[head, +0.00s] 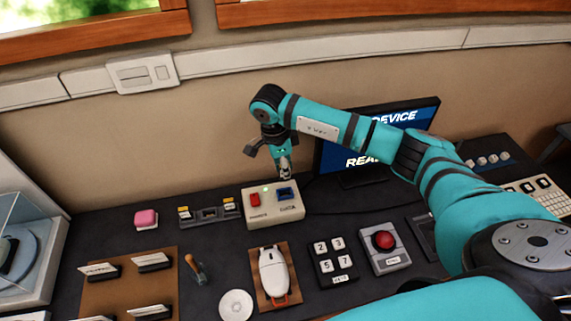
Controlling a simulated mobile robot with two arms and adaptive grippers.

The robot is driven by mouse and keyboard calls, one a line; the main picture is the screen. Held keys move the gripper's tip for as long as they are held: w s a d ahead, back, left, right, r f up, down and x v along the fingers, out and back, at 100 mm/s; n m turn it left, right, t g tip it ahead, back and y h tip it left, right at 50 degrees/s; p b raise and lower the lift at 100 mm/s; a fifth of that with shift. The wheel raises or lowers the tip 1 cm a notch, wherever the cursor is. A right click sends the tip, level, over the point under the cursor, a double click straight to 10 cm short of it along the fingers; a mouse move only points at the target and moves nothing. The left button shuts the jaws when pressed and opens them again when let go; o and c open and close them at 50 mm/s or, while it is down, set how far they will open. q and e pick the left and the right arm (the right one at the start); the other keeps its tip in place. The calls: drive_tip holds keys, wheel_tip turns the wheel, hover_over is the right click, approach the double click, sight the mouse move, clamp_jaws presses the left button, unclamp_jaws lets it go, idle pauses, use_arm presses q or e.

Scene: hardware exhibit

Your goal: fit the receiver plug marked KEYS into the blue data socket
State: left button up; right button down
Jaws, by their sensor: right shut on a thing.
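The blue data socket (288,193) is on the right of a cream box (273,215), with a red socket (255,200) on its left and a small lit green light between them. My right gripper (285,171) points down just above and behind the blue socket, shut on a small piece that its fingers mostly hide. I take this piece for the receiver plug; its KEYS mark cannot be read, and I cannot tell whether it touches the socket. A dark rack (208,217) to the left holds two yellow-labelled pieces with a gap between them. My left gripper is not in view.
A monitor (376,140) stands behind my right arm. In front of the box are a white mouse (273,272) on a brown board, a number keypad (333,262) and a red button (384,240). A pink block (146,218) and an orange-handled tool (194,268) lie left.

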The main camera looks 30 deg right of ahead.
sight(284, 180)
drive_tip(key=shift+f+b, duration=0.4)
drive_tip(key=shift+f, duration=0.45)
wheel_tip(284, 180, down, 4)
drive_tip(key=b, duration=0.2)
drive_tip(key=shift+r+b, duration=0.1)
drive_tip(key=shift+b, duration=0.2)
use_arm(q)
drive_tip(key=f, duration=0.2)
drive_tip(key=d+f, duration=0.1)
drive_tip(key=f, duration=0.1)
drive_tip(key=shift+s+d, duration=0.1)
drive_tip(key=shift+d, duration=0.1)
use_arm(e)
drive_tip(key=shift+d, duration=0.1)
use_arm(q)
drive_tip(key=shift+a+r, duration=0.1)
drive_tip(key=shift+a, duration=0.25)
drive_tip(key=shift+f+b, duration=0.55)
drive_tip(key=shift+b, duration=0.05)
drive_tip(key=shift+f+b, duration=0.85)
use_arm(e)
drive_tip(key=shift+f, duration=1)
drive_tip(key=c, duration=0.7)
unclamp_jaws()
